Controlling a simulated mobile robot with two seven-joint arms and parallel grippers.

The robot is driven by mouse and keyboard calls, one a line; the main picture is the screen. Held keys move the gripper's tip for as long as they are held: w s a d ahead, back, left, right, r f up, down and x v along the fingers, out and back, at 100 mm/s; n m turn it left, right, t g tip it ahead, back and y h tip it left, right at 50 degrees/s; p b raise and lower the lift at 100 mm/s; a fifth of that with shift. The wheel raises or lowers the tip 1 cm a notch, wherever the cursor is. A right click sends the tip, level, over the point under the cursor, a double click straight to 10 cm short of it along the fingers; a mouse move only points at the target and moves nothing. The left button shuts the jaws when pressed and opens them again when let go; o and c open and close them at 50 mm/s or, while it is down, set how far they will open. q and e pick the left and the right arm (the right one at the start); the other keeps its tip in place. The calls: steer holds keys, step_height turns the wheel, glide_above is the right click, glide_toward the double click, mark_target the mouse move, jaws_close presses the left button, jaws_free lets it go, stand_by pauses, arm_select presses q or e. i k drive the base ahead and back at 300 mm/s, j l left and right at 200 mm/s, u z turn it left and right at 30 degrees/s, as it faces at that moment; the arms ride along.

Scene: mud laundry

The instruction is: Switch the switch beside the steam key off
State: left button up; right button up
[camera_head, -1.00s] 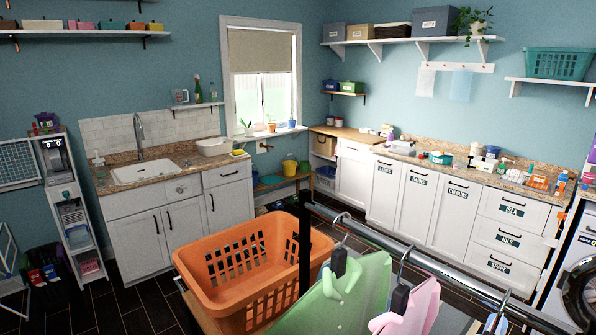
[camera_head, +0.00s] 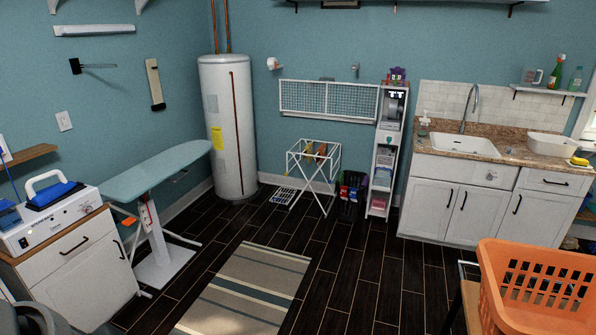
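A white steam station (camera_head: 50,224) stands on a white cabinet at the left edge. A blue and white iron (camera_head: 50,189) rests on top of it. Its front panel faces the room and carries small dark controls and a round knob (camera_head: 86,209). The controls are too small to tell which is the steam key or the switch beside it, or how that switch is set. Neither of my grippers is in view.
An ironing board (camera_head: 165,165) stands right of the cabinet. A striped rug (camera_head: 245,290) lies on the dark floor, with free floor right of it. A white water heater (camera_head: 228,125), drying rack (camera_head: 313,165) and sink (camera_head: 463,145) are along the back. An orange basket (camera_head: 535,290) is at lower right.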

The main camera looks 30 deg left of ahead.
mark_target(24, 242)
steer(key=u, duration=2.55)
steer(key=i+j, duration=0.5)
steer(key=i+j+z, duration=0.1)
steer(key=i+j, duration=0.4)
steer(key=i+l+u, duration=0.2)
steer(key=i+l, duration=0.55)
steer(key=i, duration=0.2)
steer(key=i+l+u, duration=0.15)
steer(key=i+l, duration=0.8)
steer(key=i+l+u, duration=0.2)
steer(key=i+l, duration=0.65)
steer(key=l, duration=0.15)
